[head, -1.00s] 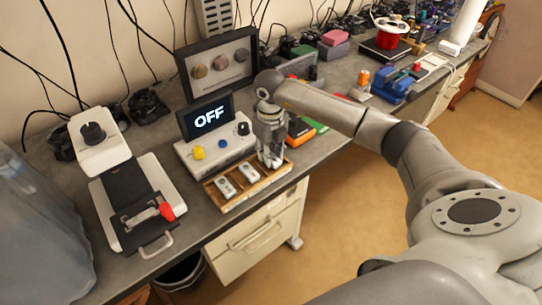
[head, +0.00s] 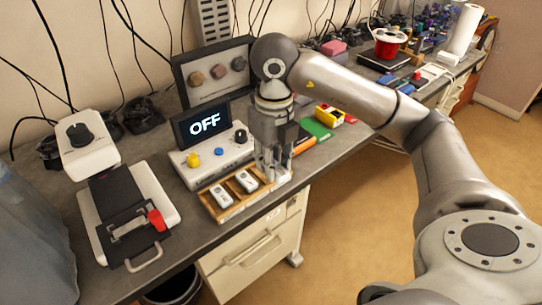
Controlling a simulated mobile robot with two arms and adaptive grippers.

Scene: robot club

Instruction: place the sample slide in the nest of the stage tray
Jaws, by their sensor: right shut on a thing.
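My right gripper (head: 272,172) points down at the right end of a wooden rack (head: 228,212). It is shut on a sample slide, which the fingers mostly hide. Two white slides, a left one (head: 221,195) and a right one (head: 246,181), lie in the rack left of the fingers. The stage tray (head: 132,228) is on the white instrument at the left, with a dark plate, a metal clamp, a red knob (head: 156,220) and a front handle. I cannot make out its nest clearly. My left gripper is out of view.
A control box (head: 215,160) with a screen reading OFF (head: 203,123) stands behind the rack. The white instrument's head with a black knob (head: 80,137) rises behind the stage. A framed display (head: 215,72) stands at the back. Bare bench lies between stage and rack.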

